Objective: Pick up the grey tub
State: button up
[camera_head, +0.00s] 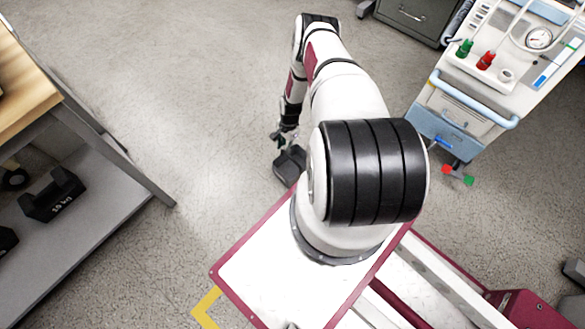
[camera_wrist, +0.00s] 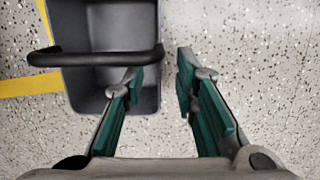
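The grey tub (camera_wrist: 110,25) is on the speckled floor in the upper left of the wrist view, with a dark bar-like handle (camera_wrist: 95,58) across it. Its inside is visible and looks empty. My gripper (camera_wrist: 160,72) is open, with two green-padded fingers. In the picture, the left finger overlaps the tub's inside and the right finger is outside it, with the tub's right wall between them. I cannot tell whether they touch it. In the head view, the tub (camera_head: 290,166) is a small dark shape just below my gripper (camera_head: 283,140), partly hidden by my arm.
A workbench (camera_head: 90,215) with weights on its lower shelf stands at left. A medical cart (camera_head: 470,100) stands at right, and a dark cabinet (camera_head: 410,18) at the top. Yellow tape (camera_wrist: 25,84) marks the floor by the tub. Open floor lies around it.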

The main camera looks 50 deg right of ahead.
jog(key=shift+a+f+b, duration=0.25)
jog(key=shift+f+b, duration=0.35)
jog(key=shift+f, duration=0.75)
jog(key=shift+a+f+b, duration=0.2)
jog(key=shift+f+b, duration=0.4)
jog(key=shift+f, duration=0.75)
jog(key=shift+r, duration=0.1)
jog(key=shift+c, duration=0.3)
grip_shut()
